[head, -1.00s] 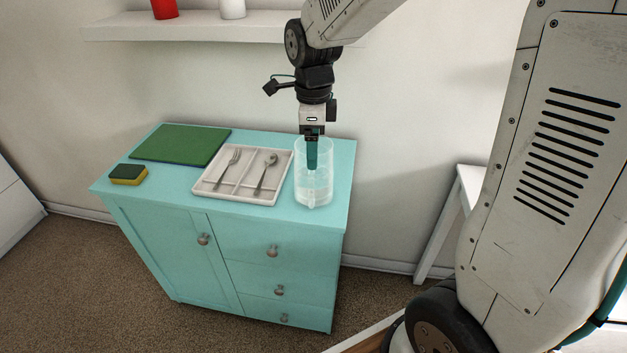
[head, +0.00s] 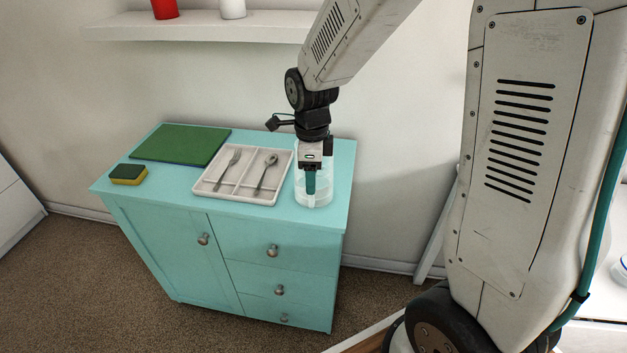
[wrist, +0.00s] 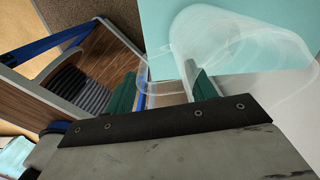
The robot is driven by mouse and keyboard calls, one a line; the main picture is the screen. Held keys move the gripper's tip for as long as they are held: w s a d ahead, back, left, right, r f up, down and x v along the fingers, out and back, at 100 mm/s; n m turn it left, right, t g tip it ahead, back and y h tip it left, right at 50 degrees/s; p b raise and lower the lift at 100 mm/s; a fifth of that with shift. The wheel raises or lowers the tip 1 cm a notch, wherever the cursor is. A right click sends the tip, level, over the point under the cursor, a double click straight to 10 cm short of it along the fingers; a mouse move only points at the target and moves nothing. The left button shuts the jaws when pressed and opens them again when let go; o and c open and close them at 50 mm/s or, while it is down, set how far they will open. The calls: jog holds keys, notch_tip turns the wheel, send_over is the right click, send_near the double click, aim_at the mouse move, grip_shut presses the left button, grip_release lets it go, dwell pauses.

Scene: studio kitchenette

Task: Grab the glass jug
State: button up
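The clear glass jug (head: 322,195) stands upright at the right end of the turquoise cabinet top, beside the cutlery tray. My gripper (head: 310,188) points down at the jug, its green fingers low and overlapping the jug's outline in the head view. In the wrist view the jug (wrist: 245,55) fills the upper right. My two green fingers (wrist: 163,90) are spread apart there, and a clear curved part of the jug, apparently its handle, shows between them. I cannot tell whether either finger touches it.
A white cutlery tray (head: 225,190) with a fork and a spoon lies just left of the jug. A green board (head: 181,144) and a sponge (head: 128,174) are farther left. A wall shelf (head: 200,28) with a red and a white item is above.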

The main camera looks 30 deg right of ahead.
grip_shut()
jog(key=shift+r, duration=0.2)
